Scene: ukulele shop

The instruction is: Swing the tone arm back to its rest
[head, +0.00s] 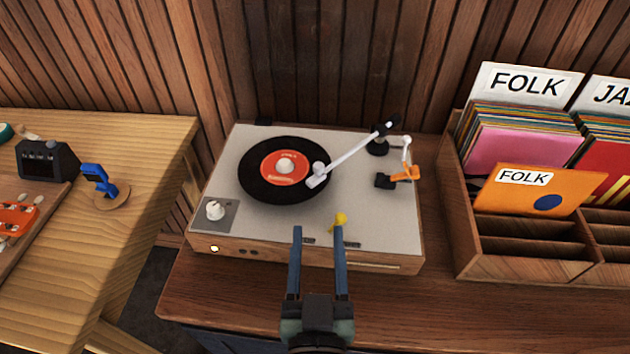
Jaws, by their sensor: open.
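The white tone arm (350,155) of the turntable runs from its dark pivot at the back right down to the left. Its head end (317,180) is at the right edge of the black record (255,188); I cannot tell whether it touches the disc. An orange holder (404,174), which looks like the rest, stands right of the tone arm, apart from it. My gripper (318,232) is open and empty, its two blue fingers pointing at the turntable's front edge, below the head end. A small yellow piece (340,220) shows by the right fingertip.
The turntable (225,165) has a knob (215,210) at front left. A wooden record crate (468,245) with folk and jazz sleeves stands close on the right. A workbench (135,135) with a blue tool (100,182) is at left. The dark counter in front is clear.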

